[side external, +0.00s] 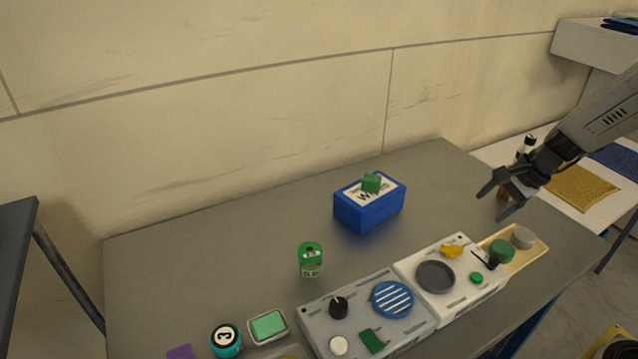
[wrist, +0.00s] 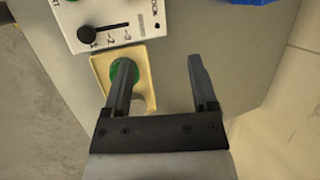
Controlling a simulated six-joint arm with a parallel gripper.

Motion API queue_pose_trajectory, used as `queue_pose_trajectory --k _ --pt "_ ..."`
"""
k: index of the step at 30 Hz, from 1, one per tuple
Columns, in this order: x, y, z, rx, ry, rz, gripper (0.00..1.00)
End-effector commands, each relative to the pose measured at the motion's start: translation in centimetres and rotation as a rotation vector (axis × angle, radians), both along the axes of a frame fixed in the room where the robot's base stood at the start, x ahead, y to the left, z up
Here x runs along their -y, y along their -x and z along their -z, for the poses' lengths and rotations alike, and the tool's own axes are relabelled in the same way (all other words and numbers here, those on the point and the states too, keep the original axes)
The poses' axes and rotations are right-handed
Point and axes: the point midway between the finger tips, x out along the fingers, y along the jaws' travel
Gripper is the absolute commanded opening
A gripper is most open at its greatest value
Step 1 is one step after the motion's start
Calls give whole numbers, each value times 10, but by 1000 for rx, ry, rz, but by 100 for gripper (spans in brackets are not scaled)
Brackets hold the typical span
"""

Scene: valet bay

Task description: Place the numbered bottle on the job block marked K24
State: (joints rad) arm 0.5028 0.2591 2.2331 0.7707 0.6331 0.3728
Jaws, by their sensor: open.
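A teal round item with a 3 on its dark-and-white top (side external: 226,341), possibly the numbered bottle, stands at the table's front left in the side view. A green container with a pale label (side external: 311,260) stands upright near the middle. A blue block (side external: 369,211) has a white label starting with what looks like W, partly hidden by a small green piece (side external: 371,183) on top. I cannot make out K24 on anything. My gripper (side external: 492,205) is open and empty above the table's right end, apart from these; the wrist view shows its spread fingers (wrist: 158,62).
Grey (side external: 318,318) and white (side external: 447,301) control panels line the front, beside a yellowish tray (side external: 535,258) with green and grey discs. The tray is under my left finger in the wrist view (wrist: 99,72). A green-topped dish (side external: 268,326) is front left. The table's back left is clear.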

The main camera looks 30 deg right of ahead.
Motion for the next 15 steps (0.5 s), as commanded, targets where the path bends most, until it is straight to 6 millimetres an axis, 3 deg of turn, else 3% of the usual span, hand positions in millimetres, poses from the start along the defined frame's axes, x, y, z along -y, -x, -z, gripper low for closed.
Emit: queue_pose_trajectory --k 1,6,15 --pt "-16 7 2 -3 62 -120 75" --pt "-55 32 7 6 275 -539 75" --pt "-101 65 10 92 576 -1202 75"
